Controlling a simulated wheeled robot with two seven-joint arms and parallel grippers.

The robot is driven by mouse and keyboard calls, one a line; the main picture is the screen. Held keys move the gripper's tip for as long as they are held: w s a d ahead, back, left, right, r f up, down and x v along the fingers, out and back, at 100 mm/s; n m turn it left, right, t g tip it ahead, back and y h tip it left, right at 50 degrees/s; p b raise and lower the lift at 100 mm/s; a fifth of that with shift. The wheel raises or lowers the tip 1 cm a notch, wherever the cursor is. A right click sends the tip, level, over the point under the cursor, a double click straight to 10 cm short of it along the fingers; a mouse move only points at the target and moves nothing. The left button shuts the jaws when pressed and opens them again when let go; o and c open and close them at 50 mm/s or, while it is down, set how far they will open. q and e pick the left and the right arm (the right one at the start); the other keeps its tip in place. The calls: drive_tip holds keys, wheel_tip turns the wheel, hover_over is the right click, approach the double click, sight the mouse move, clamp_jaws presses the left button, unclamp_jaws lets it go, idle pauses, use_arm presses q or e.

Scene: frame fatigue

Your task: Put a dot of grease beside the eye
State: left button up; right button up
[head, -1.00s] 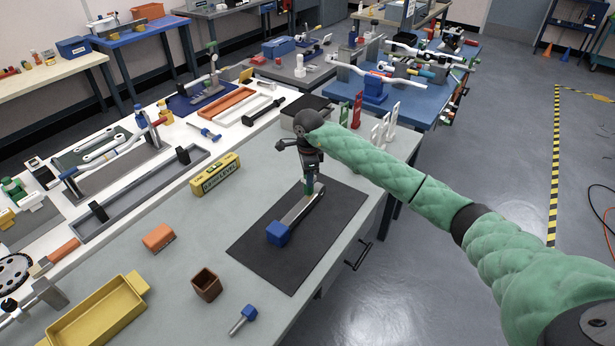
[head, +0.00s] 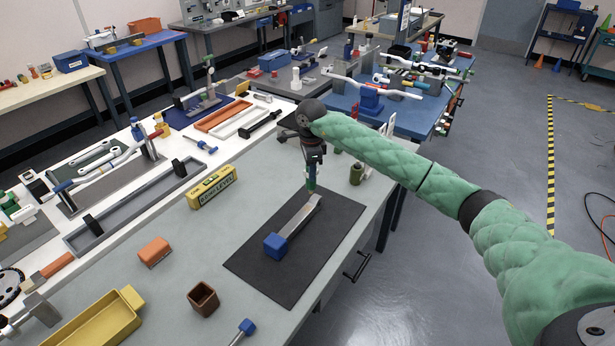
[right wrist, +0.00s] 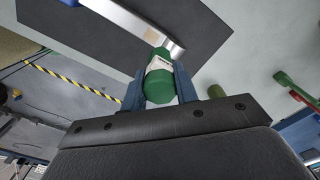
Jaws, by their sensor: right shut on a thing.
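My right gripper (head: 312,168) points down over the far end of a metal bar (head: 298,217) with a blue block (head: 276,246) at its near end. The bar lies on a black mat (head: 257,262). The gripper is shut on a green tube (head: 311,184), held roughly upright. In the right wrist view the green tube (right wrist: 159,84) with a white label sits between the jaws and overlaps the bar's end (right wrist: 165,45). I cannot tell whether the tube touches the bar. The eye and any grease dot cannot be made out. My left gripper is out of view.
A yellow level (head: 212,188), an orange block (head: 154,251), a brown open box (head: 203,299), a blue-headed bolt (head: 244,329) and a yellow tray (head: 95,322) lie left of the mat. An olive cylinder (head: 357,174) stands right of the gripper.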

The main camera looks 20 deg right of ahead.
drive_tip(key=shift+r, duration=1.2)
drive_tip(key=shift+s+a+r, duration=0.1)
drive_tip(key=shift+r, duration=0.05)
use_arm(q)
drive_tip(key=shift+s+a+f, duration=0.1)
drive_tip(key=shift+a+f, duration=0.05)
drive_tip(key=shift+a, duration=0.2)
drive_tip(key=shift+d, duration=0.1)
